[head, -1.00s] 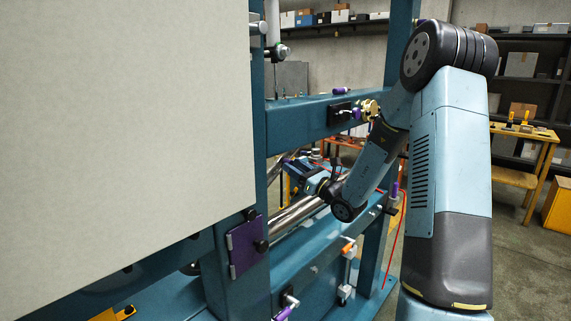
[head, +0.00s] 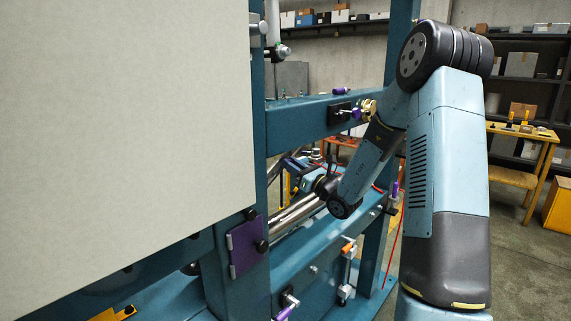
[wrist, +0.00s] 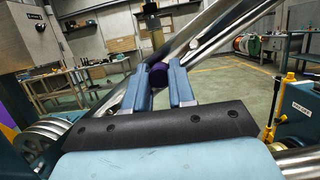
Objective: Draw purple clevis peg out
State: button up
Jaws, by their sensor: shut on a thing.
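The purple clevis peg (wrist: 158,69) shows in the wrist view as a small dark purple end between my two blue fingers. My gripper (wrist: 160,77) is shut on it. Shiny metal bars (wrist: 205,40) run diagonally just beyond the fingertips. Whether the peg still sits in its clevis cannot be told, as the fingers hide most of it.
A teal machine frame (head: 315,119) surrounds my forearm, with an upper beam above it and a lower beam below. A large pale panel (head: 120,110) blocks the left. Other purple parts include a plate (head: 246,248) and an upright handle (head: 395,188). Open floor (wrist: 238,80) lies beyond.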

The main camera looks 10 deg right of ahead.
grip_shut()
jog(key=shift+d, duration=0.1)
jog(key=shift+s+d, duration=0.15)
jog(key=shift+s, duration=0.1)
jog(key=s+d, duration=0.5)
jog(key=s, duration=0.3)
jog(key=shift+d, duration=0.35)
dwell(1.0)
